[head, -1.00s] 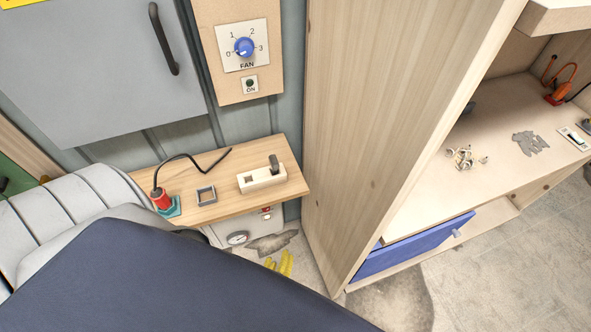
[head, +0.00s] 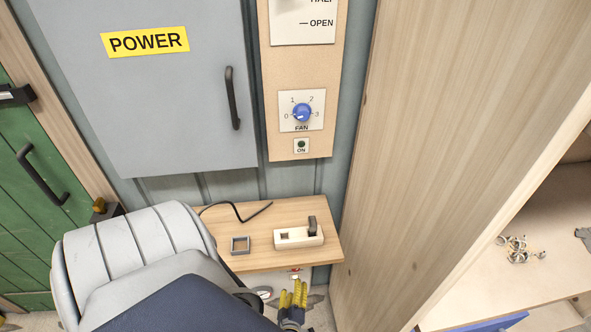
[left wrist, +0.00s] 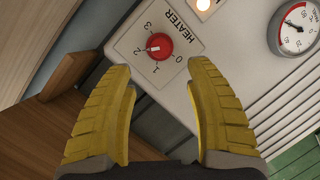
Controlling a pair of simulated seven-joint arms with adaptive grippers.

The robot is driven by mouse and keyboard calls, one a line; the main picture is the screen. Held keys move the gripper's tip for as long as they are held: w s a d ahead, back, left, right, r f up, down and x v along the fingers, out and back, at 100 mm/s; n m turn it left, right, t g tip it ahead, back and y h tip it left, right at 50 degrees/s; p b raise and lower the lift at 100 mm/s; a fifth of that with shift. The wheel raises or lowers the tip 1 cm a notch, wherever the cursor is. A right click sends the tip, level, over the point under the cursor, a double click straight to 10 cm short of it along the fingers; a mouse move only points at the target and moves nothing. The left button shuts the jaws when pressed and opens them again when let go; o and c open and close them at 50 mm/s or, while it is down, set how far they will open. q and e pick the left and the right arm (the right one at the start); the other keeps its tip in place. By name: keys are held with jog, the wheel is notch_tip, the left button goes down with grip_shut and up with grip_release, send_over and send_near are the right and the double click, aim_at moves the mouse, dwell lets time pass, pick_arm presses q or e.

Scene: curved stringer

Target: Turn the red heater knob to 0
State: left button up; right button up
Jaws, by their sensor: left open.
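The red heater knob (left wrist: 159,46) sits on a pale plate marked HEATER with numbers 0 to 3, in the left wrist view. Its white mark points left in the picture, away from the 0; I cannot tell exactly which number it meets. My left gripper (left wrist: 163,82) is open, with its yellow fingers spread to either side just below the knob in the picture, and nothing is between them. In the head view my left gripper (head: 293,297) is low in front of the wooden shelf. The heater is mostly hidden there.
The wooden shelf (head: 255,214) above the heater holds a small grey frame (head: 240,246) and a white block (head: 299,238). A tall wooden panel (head: 440,130) stands close at the right. A dial gauge (left wrist: 298,27) is beside the knob plate.

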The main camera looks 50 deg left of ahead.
aim_at(295, 271)
pick_arm(q)
jog(key=x, duration=0.9)
jog(key=shift+w+a+f, duration=0.1)
jog(key=shift+w+a, duration=0.05)
jog(key=shift+w, duration=0.05)
jog(key=shift+o, duration=0.3)
grip_shut()
